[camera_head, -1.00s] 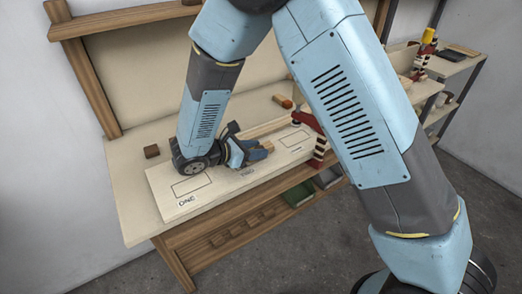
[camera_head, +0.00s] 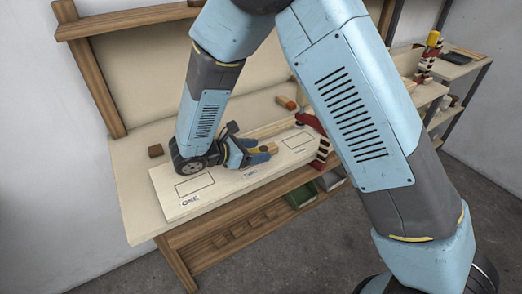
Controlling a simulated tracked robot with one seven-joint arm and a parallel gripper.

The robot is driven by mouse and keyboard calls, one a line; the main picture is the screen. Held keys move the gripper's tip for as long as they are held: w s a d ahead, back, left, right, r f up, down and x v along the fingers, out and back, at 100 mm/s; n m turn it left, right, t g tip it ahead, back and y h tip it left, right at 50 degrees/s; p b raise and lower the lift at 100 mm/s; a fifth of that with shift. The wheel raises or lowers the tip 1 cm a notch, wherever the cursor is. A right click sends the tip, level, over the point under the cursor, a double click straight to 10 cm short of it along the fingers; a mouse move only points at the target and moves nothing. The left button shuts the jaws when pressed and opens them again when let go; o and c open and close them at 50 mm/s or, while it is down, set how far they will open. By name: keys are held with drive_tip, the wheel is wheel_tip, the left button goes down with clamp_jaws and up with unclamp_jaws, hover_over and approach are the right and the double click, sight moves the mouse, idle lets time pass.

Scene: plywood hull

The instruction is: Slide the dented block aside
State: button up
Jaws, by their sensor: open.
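My gripper (camera_head: 264,153) is low over the pale board (camera_head: 210,203) on the workbench, close to the middle outlined area. It is open, its blue fingers pointing right. A small tan wooden block (camera_head: 273,147) shows at the fingertips; I cannot tell whether it touches them. A small dark brown block (camera_head: 155,151) sits on the bench left of the board, apart from my gripper. No dent can be made out on either block at this size. The board has a rectangle outlined at its left, labelled ONE, and another at its right; my gripper partly covers the middle.
A red-and-black clamp (camera_head: 318,138) stands at the board's right end. An orange-brown handled item (camera_head: 286,102) lies behind the board. Green and grey bins (camera_head: 301,195) sit on the shelf below. A shelf unit (camera_head: 440,70) stands at right. The bench's left front is clear.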

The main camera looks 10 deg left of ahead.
drive_tip(key=v, duration=1.2)
